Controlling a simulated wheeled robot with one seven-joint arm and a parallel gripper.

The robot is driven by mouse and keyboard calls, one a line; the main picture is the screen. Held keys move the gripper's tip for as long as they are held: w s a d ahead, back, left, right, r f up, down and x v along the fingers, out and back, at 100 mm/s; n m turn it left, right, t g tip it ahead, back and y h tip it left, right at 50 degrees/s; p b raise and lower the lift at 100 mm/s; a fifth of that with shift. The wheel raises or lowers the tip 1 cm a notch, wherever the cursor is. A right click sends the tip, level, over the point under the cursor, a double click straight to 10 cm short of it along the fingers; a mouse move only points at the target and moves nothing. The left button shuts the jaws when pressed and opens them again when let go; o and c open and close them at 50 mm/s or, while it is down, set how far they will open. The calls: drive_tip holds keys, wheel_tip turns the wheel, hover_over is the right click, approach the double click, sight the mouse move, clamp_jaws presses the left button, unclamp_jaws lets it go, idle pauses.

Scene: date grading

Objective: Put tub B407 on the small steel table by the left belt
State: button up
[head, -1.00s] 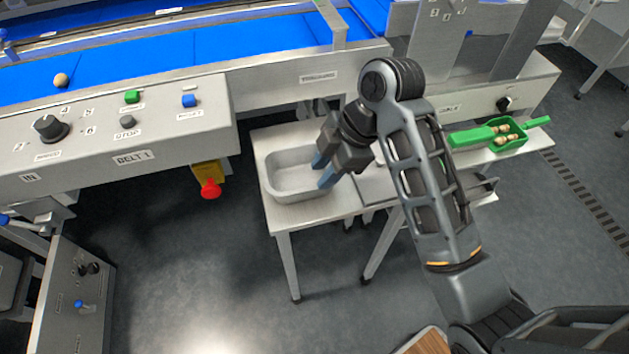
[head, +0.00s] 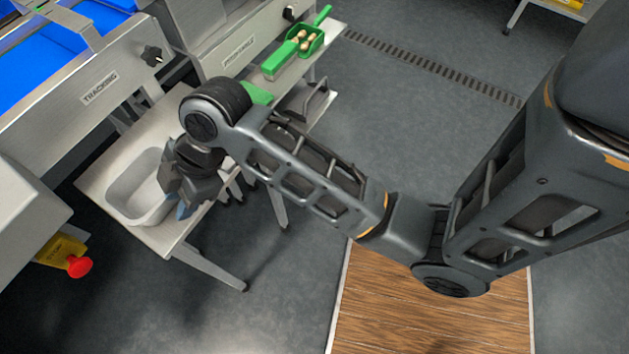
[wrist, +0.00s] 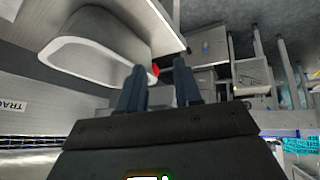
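A pale grey tub (head: 137,190) stands upright on the small steel table (head: 103,172) beside the belt machine. No label on it can be read, so I cannot tell if it is B407. My gripper (head: 184,208) is at the tub's right end in the head view, hiding part of that end. In the wrist view the tub (wrist: 85,52) lies to the left of my gripper (wrist: 159,80). The two blue fingers are apart with nothing held between them. The left finger overlaps the tub's end in the picture; I cannot tell if they touch.
A green scoop (head: 301,43) with several dates lies on the ledge behind my arm. A red stop button (head: 79,267) on a yellow box sticks out left of the table. The grey floor (head: 420,140) to the right is clear. A wooden board (head: 430,320) lies in front.

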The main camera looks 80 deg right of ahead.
drive_tip(key=s+a+f+m+t+h, duration=0.1)
drive_tip(key=s+m+t+h, duration=0.1)
drive_tip(key=s+m, duration=0.35)
drive_tip(key=s+f+m+t+h, duration=0.1)
drive_tip(key=s+m+t, duration=0.15)
drive_tip(key=s, duration=0.65)
drive_tip(key=s+d+r+m+t, duration=0.1)
drive_tip(key=s+r+t, duration=0.1)
drive_tip(key=s+r, duration=0.4)
drive_tip(key=s+d+r+m+t+h, duration=0.1)
drive_tip(key=s+d+r+t, duration=0.1)
drive_tip(key=s+r, duration=0.5)
drive_tip(key=shift+s+r+t, duration=0.2)
drive_tip(key=shift+t, duration=0.15)
